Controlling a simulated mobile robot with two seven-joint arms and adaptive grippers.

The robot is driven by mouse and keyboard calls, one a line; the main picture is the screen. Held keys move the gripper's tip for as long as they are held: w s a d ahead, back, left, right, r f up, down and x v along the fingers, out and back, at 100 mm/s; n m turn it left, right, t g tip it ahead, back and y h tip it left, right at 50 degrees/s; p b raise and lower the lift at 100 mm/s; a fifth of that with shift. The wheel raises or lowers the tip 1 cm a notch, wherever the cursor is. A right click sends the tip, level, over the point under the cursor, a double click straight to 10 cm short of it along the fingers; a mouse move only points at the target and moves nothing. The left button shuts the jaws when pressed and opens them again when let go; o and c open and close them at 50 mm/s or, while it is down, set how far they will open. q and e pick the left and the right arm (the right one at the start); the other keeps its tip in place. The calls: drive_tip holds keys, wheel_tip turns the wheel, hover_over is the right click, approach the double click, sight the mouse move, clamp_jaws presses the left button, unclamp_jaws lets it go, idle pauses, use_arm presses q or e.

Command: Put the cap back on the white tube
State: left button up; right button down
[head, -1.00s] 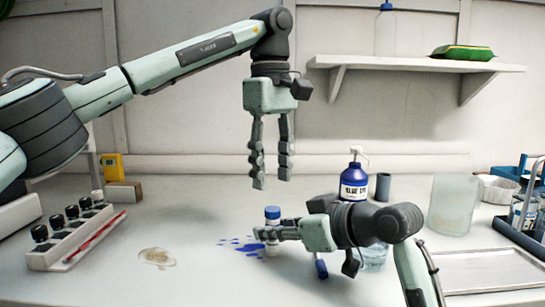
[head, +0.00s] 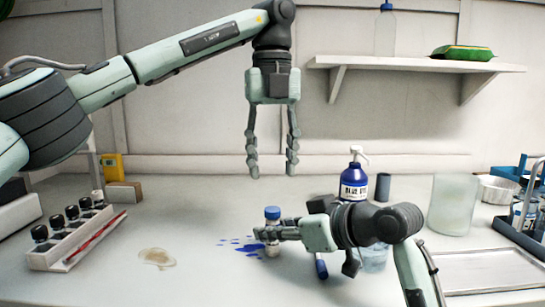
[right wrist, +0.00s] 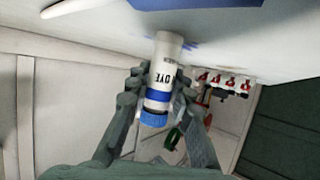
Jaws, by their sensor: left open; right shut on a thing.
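The white tube (head: 272,245) stands upright on the table, with a dark DYE label and a blue band in the right wrist view (right wrist: 166,65). The blue cap (head: 272,212) sits on the tube's top end; it also shows in the right wrist view (right wrist: 153,118). I cannot tell how tightly it is seated. My right gripper (head: 266,234) is shut around the tube's body below the cap, hiding its middle in the head view. My left gripper (head: 272,172) is open and empty, fingers pointing down, above the cap and apart from it.
Blue splashes (head: 246,247) lie beside the tube and a brownish stain (head: 156,258) farther left. A blue dye bottle (head: 353,184) with a pump stands behind my right arm. A rack of vials (head: 70,238) is at left, and a glass beaker (head: 452,205) at right.

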sight(272, 209)
use_arm(q)
drive_tip(key=n, duration=0.5)
drive_tip(key=shift+r, duration=0.15)
drive_tip(key=n, duration=0.6)
drive_tip(key=shift+r, duration=0.15)
drive_tip(key=shift+f, duration=4.05)
